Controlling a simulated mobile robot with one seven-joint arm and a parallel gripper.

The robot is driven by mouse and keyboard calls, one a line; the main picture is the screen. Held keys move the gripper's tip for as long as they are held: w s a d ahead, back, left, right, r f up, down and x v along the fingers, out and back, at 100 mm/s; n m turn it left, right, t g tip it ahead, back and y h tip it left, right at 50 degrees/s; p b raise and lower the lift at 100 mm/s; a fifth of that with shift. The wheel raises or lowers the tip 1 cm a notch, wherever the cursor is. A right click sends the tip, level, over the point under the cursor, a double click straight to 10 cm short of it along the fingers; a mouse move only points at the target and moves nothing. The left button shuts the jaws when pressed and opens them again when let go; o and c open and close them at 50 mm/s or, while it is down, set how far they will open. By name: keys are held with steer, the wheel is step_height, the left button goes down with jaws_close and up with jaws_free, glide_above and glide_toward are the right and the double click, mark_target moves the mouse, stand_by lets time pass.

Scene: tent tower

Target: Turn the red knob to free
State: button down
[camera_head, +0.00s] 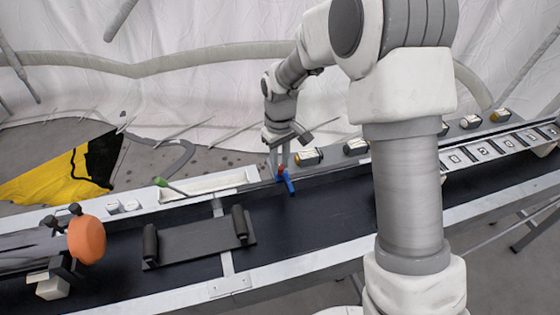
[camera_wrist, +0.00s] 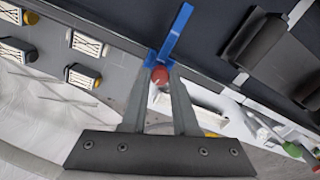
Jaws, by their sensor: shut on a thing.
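The red knob (camera_wrist: 160,76) shows between my fingertips in the wrist view, next to a blue lever-like piece (camera_wrist: 176,34). In the head view the red knob (camera_head: 282,169) is a small spot at the conveyor's far rail, with the blue piece (camera_head: 289,184) just below it. My gripper (camera_head: 277,165) points down at the rail and is shut on the red knob. In the wrist view both fingers of my gripper (camera_wrist: 159,80) converge on the knob's two sides. The knob's lower part is hidden, and I cannot read any marking on it.
A dark conveyor belt (camera_head: 320,198) runs across the scene. A dark plate with two rollers (camera_head: 195,243) lies over it. A green-tipped tool (camera_head: 161,182) rests by a white tray (camera_head: 205,186) left of my gripper.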

mark_target(280, 167)
steer(key=shift+n, duration=1.2)
steer(key=c, duration=0.7)
jaws_free()
step_height(280, 167, up, 18)
steer(key=shift+f+p, duration=0.25)
steer(key=shift+p, duration=0.55)
